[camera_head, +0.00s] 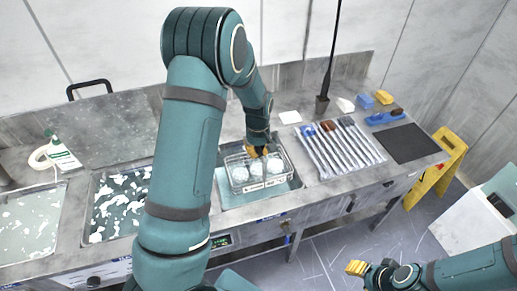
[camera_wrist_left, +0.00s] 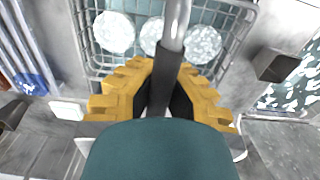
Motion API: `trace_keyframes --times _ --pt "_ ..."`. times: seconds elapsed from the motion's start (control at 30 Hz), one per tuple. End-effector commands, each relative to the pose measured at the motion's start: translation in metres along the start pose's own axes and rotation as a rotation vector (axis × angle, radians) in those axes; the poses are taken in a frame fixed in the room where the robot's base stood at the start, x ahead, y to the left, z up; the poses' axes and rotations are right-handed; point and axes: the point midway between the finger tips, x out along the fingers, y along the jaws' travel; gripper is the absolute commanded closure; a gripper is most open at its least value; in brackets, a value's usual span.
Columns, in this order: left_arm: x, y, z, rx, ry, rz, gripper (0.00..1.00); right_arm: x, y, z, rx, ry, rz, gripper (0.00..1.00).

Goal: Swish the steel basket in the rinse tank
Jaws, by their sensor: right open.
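The steel basket (camera_head: 262,186) is a wire basket holding several round whitish discs. In the head view it is at the pale blue rinse tank (camera_head: 228,200); I cannot tell how deep it sits. My left gripper (camera_head: 258,150) reaches down over it. In the left wrist view, the yellow fingers of my left gripper (camera_wrist_left: 165,80) are closed around the dark grip of the handle, with the basket's wires (camera_wrist_left: 88,45) and discs beyond. My right gripper (camera_head: 357,268) is open and empty, low at the right, over the floor in front of the counter.
Two foam-flecked tanks (camera_head: 118,205) (camera_head: 30,225) are to the left, with a white bottle (camera_head: 62,157) behind. Right of the rinse tank lie a rack of tubes (camera_head: 340,147), a blue brush (camera_head: 385,118) and a dark mat (camera_head: 407,143). A yellow floor sign (camera_head: 438,165) stands beyond the counter's right end.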

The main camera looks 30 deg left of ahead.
Motion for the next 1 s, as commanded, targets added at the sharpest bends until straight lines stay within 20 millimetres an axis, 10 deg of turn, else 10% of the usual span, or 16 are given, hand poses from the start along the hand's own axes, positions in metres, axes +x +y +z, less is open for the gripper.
trace_keyframes --times 1.0 --pt "0.102 0.001 -0.001 0.000 0.001 0.001 1.00 0.077 0.027 0.009 0.001 0.001 0.014 0.53"
